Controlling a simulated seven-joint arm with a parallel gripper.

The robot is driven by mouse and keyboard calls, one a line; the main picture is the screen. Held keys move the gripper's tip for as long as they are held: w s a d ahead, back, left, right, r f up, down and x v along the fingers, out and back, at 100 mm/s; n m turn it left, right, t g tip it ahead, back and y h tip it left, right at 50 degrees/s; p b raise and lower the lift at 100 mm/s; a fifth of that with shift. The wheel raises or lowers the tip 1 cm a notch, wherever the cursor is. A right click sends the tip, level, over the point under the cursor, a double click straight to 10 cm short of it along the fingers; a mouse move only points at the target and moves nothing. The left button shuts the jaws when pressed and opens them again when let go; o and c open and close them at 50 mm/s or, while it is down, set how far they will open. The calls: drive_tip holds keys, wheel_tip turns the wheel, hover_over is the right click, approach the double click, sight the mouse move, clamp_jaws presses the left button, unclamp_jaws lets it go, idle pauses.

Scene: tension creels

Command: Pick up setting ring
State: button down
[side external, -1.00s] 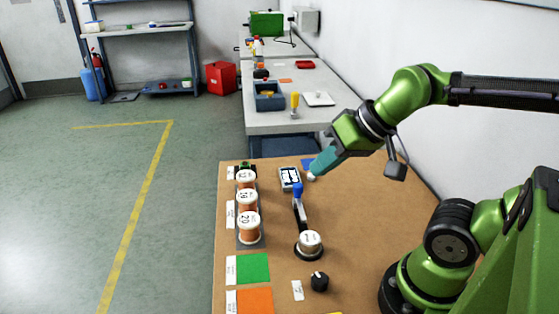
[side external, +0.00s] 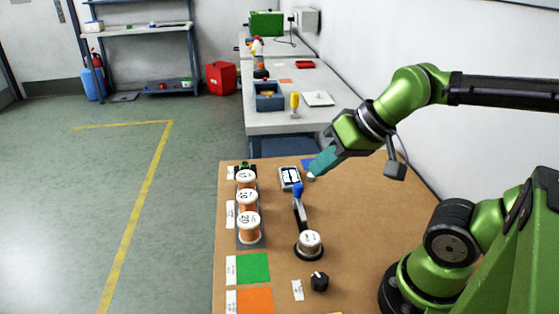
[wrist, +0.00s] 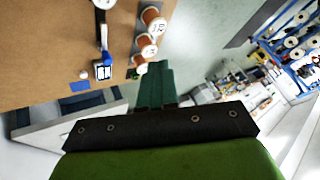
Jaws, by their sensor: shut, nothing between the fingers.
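My gripper (side external: 314,172) has teal fingers, shut and empty, pointing down and left over the far part of the brown table. In the wrist view the fingers (wrist: 156,76) are together. A small pale round thing (side external: 310,177) shows at the fingertips in the side view; in the wrist view it lies beside a blue patch (wrist: 80,86), apart from the fingers. I cannot tell whether it is the setting ring. A black arm with a blue tip (side external: 298,189) runs to a silver, black-based round part (side external: 309,242). A black knob (side external: 319,281) sits at the front.
A small display device (side external: 290,178) lies beside the fingertips. Several copper spools (side external: 248,201) stand in a rack to the left. Green (side external: 253,268) and orange (side external: 254,301) pads lie in front. The table's right middle (side external: 375,220) is clear. A grey bench (side external: 275,121) stands behind.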

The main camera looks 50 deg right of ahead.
idle(0.4)
drive_tip(key=shift+c, duration=1.5)
unclamp_jaws()
drive_tip(key=shift+f, duration=0.1)
drive_tip(key=n+g+h, duration=0.2)
drive_tip(key=n+g, duration=0.5)
drive_tip(key=n, duration=0.1)
hover_over(310, 241)
drive_tip(key=f, duration=1.6)
drive_tip(key=shift+d+f, duration=0.15)
drive_tip(key=shift+d, duration=0.05)
drive_tip(key=shift+a+f, duration=0.2)
drive_tip(key=shift+f, duration=2.6)
